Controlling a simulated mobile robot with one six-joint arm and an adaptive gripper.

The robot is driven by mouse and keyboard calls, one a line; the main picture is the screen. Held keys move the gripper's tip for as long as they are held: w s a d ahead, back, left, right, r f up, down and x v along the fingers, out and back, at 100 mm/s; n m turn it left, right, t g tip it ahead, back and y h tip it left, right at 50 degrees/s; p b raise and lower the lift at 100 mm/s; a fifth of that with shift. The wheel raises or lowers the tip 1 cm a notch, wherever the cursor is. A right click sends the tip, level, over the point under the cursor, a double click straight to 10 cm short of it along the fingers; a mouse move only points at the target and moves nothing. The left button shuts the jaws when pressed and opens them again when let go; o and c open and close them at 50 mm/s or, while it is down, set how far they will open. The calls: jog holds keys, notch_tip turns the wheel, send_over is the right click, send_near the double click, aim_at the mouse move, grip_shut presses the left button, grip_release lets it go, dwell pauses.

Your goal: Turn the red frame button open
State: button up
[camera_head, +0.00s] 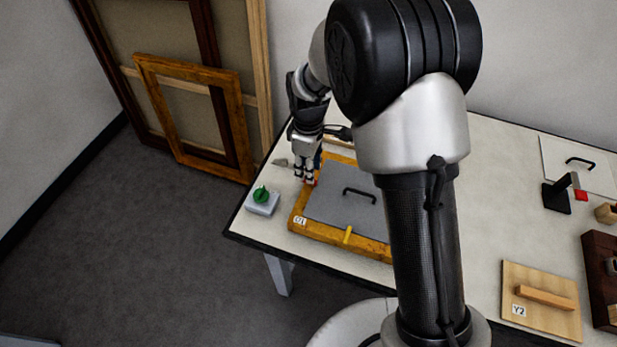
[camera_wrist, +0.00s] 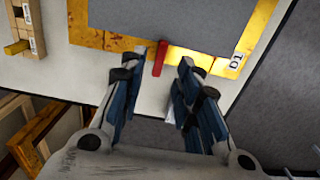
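The red frame button (camera_head: 311,182) is a small bar at the left edge of the gilt frame (camera_head: 298,212), mostly hidden by my gripper in the head view. In the wrist view the red button (camera_wrist: 160,58) lies crosswise over the gilt frame's edge (camera_wrist: 120,43), one end by the grey back panel (camera_wrist: 170,15). My gripper (camera_head: 304,180) points down at that edge. In the wrist view my gripper (camera_wrist: 156,76) is open, its fingers on either side of the red button's outer end with gaps; I cannot tell its height above it. A yellow button (camera_head: 347,236) sits on the near edge.
A grey box with a green knob (camera_head: 262,197) stands left of the frame, near the table edge. The back panel has a black handle (camera_head: 360,194). A wooden board marked Y2 (camera_head: 540,301) lies to the right. Large frames (camera_head: 190,110) lean on the wall behind.

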jog(key=shift+f+b, duration=0.3)
jog(key=shift+f, duration=1.7)
jog(key=shift+c, duration=0.4)
grip_shut()
